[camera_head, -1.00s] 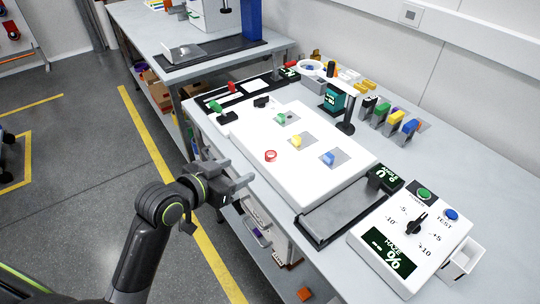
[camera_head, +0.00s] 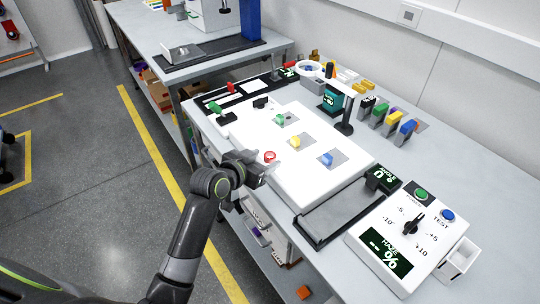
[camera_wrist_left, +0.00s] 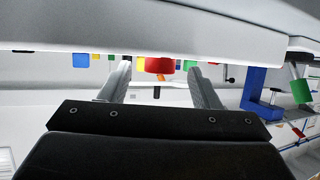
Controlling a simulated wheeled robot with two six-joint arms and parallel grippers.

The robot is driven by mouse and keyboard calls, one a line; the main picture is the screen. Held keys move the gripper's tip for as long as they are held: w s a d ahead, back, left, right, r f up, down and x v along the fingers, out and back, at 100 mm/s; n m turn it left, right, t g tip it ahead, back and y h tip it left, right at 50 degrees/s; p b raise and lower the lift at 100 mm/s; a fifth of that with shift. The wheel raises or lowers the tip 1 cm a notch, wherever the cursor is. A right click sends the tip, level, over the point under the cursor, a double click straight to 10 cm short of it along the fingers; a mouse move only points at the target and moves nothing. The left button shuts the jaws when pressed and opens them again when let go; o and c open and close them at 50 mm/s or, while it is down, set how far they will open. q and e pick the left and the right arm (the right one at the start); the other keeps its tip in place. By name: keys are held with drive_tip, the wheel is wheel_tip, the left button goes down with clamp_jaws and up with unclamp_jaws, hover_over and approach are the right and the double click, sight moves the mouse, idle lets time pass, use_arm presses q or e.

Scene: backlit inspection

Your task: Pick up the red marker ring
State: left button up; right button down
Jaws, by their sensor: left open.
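The red marker ring (camera_head: 270,156) lies on the left edge of the white lit panel (camera_head: 305,185) in the head view. My left gripper (camera_head: 262,167) is right beside it, at the panel's near left edge, with its fingers toward the ring. In the left wrist view the gripper (camera_wrist_left: 160,78) has its two fingers spread apart, and the red ring (camera_wrist_left: 157,65) shows between the fingertips. Nothing is held. Whether the fingers are around the ring cannot be told. My right gripper is not in view.
Green, yellow and blue pieces (camera_head: 327,159) stand on grey squares on the panel. A magnifier stand (camera_head: 346,128) rises behind it. A black-framed tray (camera_head: 335,212) and a control box (camera_head: 412,235) with buttons stand to the right.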

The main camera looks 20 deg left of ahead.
use_arm(q)
drive_tip(key=shift+w+d+f, duration=0.1)
drive_tip(key=shift+w+f, duration=0.05)
drive_tip(key=shift+w, duration=0.15)
drive_tip(key=c, duration=1.1)
drive_tip(key=shift+o, duration=0.2)
drive_tip(key=s+a+r+n+y, duration=0.15)
drive_tip(key=s+r, duration=0.25)
drive_tip(key=r, duration=0.6)
drive_tip(key=s+a+r+n+y, duration=0.1)
drive_tip(key=s+r+n+y, duration=0.25)
drive_tip(key=r, duration=0.65)
drive_tip(key=w+d+f+m+h, duration=0.2)
drive_tip(key=w+f+m+h, duration=0.3)
drive_tip(key=f, duration=0.5)
drive_tip(key=shift+w+d, duration=0.25)
drive_tip(key=shift+w, duration=1)
